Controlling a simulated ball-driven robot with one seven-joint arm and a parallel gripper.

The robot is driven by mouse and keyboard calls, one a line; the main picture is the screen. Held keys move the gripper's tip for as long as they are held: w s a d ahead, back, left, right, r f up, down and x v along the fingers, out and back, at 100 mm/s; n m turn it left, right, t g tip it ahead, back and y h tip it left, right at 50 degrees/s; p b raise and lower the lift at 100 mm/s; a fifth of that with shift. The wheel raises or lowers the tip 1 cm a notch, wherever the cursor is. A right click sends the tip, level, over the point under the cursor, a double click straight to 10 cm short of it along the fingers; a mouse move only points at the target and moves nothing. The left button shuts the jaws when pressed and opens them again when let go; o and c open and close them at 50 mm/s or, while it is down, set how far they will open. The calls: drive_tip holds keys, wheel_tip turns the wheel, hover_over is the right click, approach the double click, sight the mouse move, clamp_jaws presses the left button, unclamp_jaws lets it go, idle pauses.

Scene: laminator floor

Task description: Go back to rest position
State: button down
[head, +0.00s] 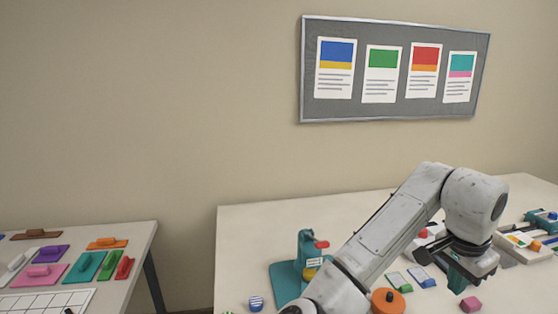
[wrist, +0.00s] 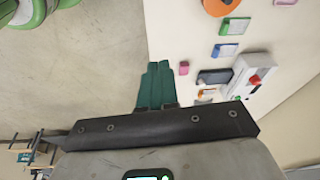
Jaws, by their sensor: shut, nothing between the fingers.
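My gripper (wrist: 156,84) shows in the wrist view as two teal fingers pressed together with nothing between them. In the wrist view the fingers lie over the boundary between the white table (wrist: 180,30) and the grey floor (wrist: 80,70). In the head view my arm bends over the right-hand table (head: 245,240), and my gripper (head: 457,278) hangs at the right above the tabletop, partly hidden by the wrist. I cannot tell its exact height.
A teal press-like device (head: 305,265), an orange round object (head: 387,301), a pink block (head: 470,304) and small coloured blocks lie on this table. Another machine (head: 525,245) is at the right. A left table (head: 130,240) holds coloured plates. A gap separates the tables.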

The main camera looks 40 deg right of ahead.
drive_tip(key=w+a+f+n+t+h, duration=0.1)
drive_tip(key=w+a+f+n+h, duration=0.1)
drive_tip(key=w+a+f+n, duration=0.35)
drive_tip(key=w+a+f+n+t+h, duration=0.1)
drive_tip(key=w+a+f+n+t, duration=0.15)
drive_tip(key=f+n, duration=0.55)
drive_tip(key=s+a+f+n+g+y, duration=0.1)
drive_tip(key=s+a+f+n, duration=0.3)
drive_tip(key=a, duration=0.6)
drive_tip(key=s+a+f+n+g+y, duration=0.1)
drive_tip(key=s+a+f+n+y, duration=0.3)
drive_tip(key=a+f, duration=0.5)
drive_tip(key=shift+a+y, duration=0.3)
drive_tip(key=shift+a, duration=0.4)
